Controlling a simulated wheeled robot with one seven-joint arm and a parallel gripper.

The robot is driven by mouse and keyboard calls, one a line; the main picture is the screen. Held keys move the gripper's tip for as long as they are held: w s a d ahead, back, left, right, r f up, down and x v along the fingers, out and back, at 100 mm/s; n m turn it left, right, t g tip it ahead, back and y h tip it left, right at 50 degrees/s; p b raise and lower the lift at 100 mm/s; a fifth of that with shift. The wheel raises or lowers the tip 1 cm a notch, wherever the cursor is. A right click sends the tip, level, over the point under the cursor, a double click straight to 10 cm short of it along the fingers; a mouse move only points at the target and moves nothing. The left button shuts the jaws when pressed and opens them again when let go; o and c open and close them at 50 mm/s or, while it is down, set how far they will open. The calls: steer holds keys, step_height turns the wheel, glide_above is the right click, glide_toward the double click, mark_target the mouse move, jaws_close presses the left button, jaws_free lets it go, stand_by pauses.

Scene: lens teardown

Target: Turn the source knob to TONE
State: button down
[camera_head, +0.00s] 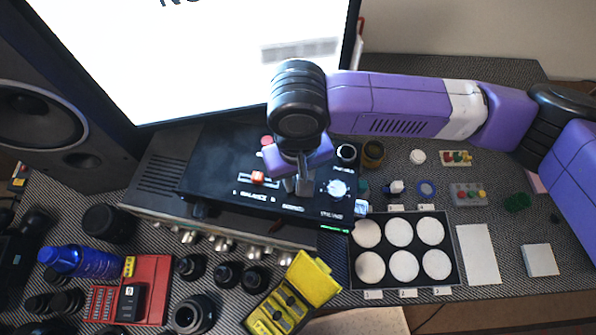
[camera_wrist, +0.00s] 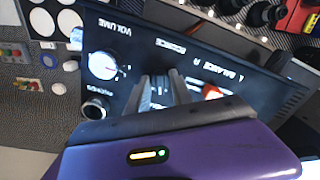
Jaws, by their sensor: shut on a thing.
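In the head view my fingers and wrist hide the knob. I cannot read a TONE mark or tell which position the knob points to.
Beside the source knob are the white volume knob (camera_head: 337,188) and the orange-red balance slider (camera_head: 258,178). A monitor (camera_head: 130,50) stands behind. A tray of white discs (camera_head: 350,262) lies to the right; an open yellow case (camera_head: 312,280) and dark lens parts lie in front.

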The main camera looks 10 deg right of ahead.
steer(key=shift+m+p, duration=0.8)
steer(key=shift+m, duration=0.9)
steer(key=c, duration=1.1)
jaws_free()
steer(key=shift+r, duration=0.15)
step_height(320, 180, up, 8)
steer(key=shift+f+b, duration=0.2)
steer(key=shift+b, duration=0.15)
